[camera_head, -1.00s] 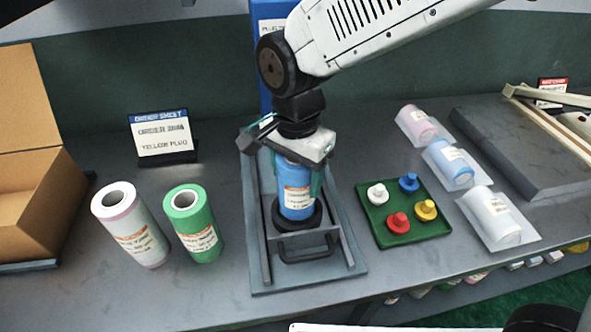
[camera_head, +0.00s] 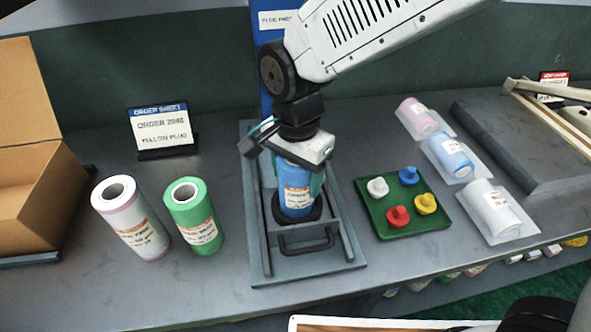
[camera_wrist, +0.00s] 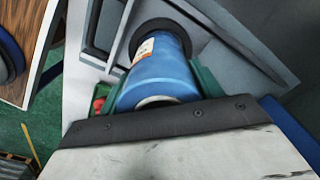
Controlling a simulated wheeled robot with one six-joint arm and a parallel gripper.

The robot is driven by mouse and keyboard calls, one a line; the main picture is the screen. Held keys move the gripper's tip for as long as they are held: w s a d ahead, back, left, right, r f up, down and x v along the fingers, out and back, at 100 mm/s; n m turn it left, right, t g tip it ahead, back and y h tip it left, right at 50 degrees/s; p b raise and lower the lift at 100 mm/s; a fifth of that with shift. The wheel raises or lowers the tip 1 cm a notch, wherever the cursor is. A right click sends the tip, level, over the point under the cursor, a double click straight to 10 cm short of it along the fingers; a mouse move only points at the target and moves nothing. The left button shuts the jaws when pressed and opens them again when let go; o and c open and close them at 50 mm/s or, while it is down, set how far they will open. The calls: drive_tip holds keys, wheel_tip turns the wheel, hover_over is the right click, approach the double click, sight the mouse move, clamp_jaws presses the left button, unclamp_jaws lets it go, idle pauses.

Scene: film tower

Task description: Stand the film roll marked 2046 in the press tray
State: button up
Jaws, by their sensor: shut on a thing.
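A blue film roll (camera_head: 297,190) with a white and orange label stands upright, its lower end in the dark ring of the press tray (camera_head: 308,262). The print on its label is too small to read. My gripper (camera_head: 299,172) is above the tray and shut on the upper part of this roll. In the wrist view the blue roll (camera_wrist: 165,75) lies between the green finger pads, and its far end meets the dark ring (camera_wrist: 160,30). An order sheet (camera_head: 162,131) at the back left reads order 2046, yellow plug.
A white roll (camera_head: 134,222) and a green roll (camera_head: 196,220) stand left of the press. A green tray (camera_head: 402,228) with white, blue, red and yellow plugs is to its right. Several rolls lie on pads farther right. An open cardboard box (camera_head: 30,195) is at far left.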

drive_tip(key=shift+f, duration=0.75)
drive_tip(key=o, duration=1.5)
wheel_tip(320, 180, up, 8)
drive_tip(key=shift+f, duration=0.1)
